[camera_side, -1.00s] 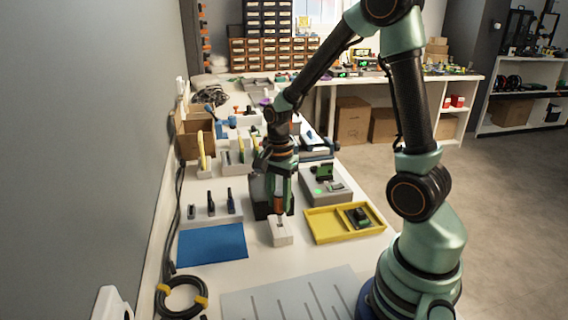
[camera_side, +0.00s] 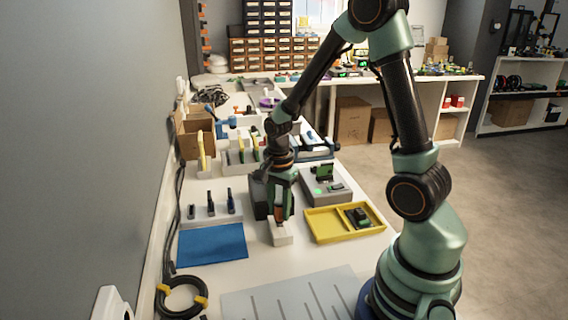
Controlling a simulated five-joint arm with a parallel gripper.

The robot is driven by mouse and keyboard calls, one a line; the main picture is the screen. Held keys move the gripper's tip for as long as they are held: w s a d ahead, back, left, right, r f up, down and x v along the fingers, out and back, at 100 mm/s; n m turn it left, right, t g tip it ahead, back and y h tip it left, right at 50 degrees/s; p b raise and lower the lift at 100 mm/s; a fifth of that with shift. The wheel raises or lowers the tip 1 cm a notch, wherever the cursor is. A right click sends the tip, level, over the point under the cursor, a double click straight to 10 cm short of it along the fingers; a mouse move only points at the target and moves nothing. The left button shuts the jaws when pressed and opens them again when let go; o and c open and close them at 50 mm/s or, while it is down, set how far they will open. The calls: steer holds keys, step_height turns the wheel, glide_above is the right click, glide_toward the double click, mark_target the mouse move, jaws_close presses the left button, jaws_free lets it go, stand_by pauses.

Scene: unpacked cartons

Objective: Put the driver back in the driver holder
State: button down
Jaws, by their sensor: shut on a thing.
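My gripper (camera_side: 280,212) is near the middle of the bench, pointing down and shut on the driver (camera_side: 279,213), whose orange-red handle shows between the fingers. The driver is upright, directly over the white block-shaped driver holder (camera_side: 281,237). The driver's lower end is hidden at the holder's top, and its handle sits very close to that top. I cannot tell how deep the shaft is in the holder.
A yellow tray (camera_side: 318,236) with a small dark part stands close to the right of the holder. A blue mat (camera_side: 212,243) lies to the left. A grey box with a green board (camera_side: 326,188) is behind the tray. A black block (camera_side: 259,199) stands behind my gripper.

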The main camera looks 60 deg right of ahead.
steer(key=shift+f, duration=0.35)
steer(key=shift+c, duration=2.4)
jaws_free()
step_height(320, 180, up, 12)
steer(key=shift+r, duration=0.1)
steer(key=s+a+r+n+t, duration=0.4)
steer(key=a+r+n, duration=0.3)
steer(key=n, duration=1.1)
steer(key=shift+s+a+r+t, duration=0.4)
steer(key=shift+a+t, duration=0.4)
steer(key=shift+a, duration=0.2)
